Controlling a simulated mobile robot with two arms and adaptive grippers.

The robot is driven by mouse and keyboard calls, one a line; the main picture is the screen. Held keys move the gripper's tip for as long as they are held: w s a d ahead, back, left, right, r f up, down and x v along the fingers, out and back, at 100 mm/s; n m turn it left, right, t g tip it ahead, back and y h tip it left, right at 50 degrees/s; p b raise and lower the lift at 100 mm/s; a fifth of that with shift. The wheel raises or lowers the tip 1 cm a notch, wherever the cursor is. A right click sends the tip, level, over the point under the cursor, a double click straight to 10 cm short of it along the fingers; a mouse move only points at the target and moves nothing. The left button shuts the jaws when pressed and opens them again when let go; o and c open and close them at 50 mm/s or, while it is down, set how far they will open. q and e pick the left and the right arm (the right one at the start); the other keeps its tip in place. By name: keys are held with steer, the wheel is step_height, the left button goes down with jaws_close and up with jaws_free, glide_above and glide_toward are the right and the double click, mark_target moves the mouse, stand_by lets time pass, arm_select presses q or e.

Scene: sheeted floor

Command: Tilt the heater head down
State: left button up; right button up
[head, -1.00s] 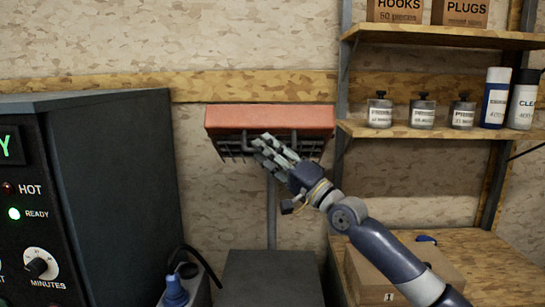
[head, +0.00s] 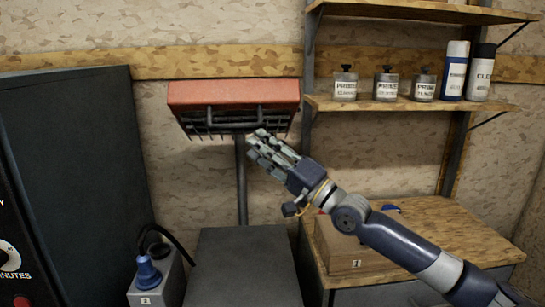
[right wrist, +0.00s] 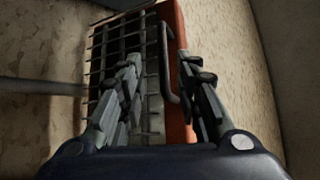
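The heater head (head: 233,93) is a red-orange housing with a dark wire grille along its underside and a dark bar handle (head: 234,125) at its front. It sits on a thin grey post (head: 242,185), and its grille faces down and toward me. My right gripper (head: 259,143) is just below and right of the handle, in front of the head's lower right part. In the right wrist view its fingers (right wrist: 165,95) are spread, with the handle (right wrist: 168,65) and grille (right wrist: 118,55) showing beyond and between them. Nothing is held. My left gripper is out of view.
A dark cabinet (head: 70,170) stands at the left. A grey box with a blue plug (head: 149,272) and cable is beside the dark stand base (head: 240,265). Shelves (head: 400,104) with cans and bottles and a workbench with a cardboard box (head: 345,250) are at the right.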

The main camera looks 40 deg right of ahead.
steer(key=shift+v, duration=1.4)
